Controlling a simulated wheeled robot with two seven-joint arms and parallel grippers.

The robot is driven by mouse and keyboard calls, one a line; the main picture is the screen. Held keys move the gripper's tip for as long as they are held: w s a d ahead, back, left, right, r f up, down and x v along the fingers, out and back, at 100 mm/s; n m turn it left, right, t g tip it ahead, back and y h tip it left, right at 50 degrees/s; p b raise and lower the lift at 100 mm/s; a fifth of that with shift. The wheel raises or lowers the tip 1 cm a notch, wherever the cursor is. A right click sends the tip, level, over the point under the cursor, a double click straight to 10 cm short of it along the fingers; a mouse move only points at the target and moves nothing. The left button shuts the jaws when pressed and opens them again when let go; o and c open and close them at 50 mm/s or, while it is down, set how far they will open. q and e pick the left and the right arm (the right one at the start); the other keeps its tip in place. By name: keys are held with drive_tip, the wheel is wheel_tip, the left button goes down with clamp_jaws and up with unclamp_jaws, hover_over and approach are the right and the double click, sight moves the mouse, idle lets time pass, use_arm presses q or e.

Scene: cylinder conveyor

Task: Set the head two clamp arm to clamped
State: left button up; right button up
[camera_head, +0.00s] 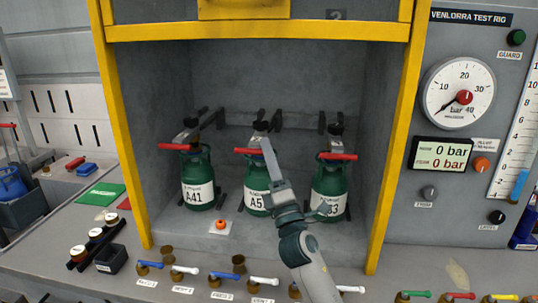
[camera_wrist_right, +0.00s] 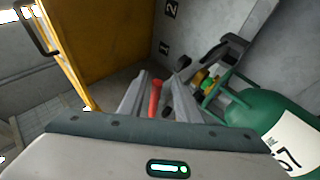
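Three green cylinders labelled A41 (camera_head: 198,190), A5 with the rest hidden (camera_head: 255,200), and one ending in 3 (camera_head: 327,205) stand in the booth. Each has a red clamp arm across its top: left (camera_head: 180,147), middle (camera_head: 246,151) and right (camera_head: 338,157). My right gripper (camera_head: 267,150) reaches up in front of the middle cylinder, its tips near the middle red arm. In the wrist view, a red bar (camera_wrist_right: 155,98) shows between the spread fingers of the right gripper (camera_wrist_right: 158,90); contact cannot be told. A green cylinder (camera_wrist_right: 255,105) is beside it. My left gripper is not in view.
A yellow frame (camera_head: 126,130) edges the booth on both sides and top. An orange button (camera_head: 221,224) sits on the booth floor. Several valve levers line the front ledge (camera_head: 120,285). A panel with a gauge (camera_head: 459,92) and a 0 bar display (camera_head: 443,154) stands right.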

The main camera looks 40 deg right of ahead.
drive_tip(key=shift+s+a+f, duration=0.2)
drive_tip(key=shift+s+f, duration=0.1)
drive_tip(key=shift+f, duration=0.1)
use_arm(q)
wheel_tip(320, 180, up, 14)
drive_tip(key=b, duration=0.5)
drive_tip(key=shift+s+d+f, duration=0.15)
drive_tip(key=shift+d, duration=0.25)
use_arm(e)
drive_tip(key=v, duration=1.6)
drive_tip(key=shift+s, duration=0.25)
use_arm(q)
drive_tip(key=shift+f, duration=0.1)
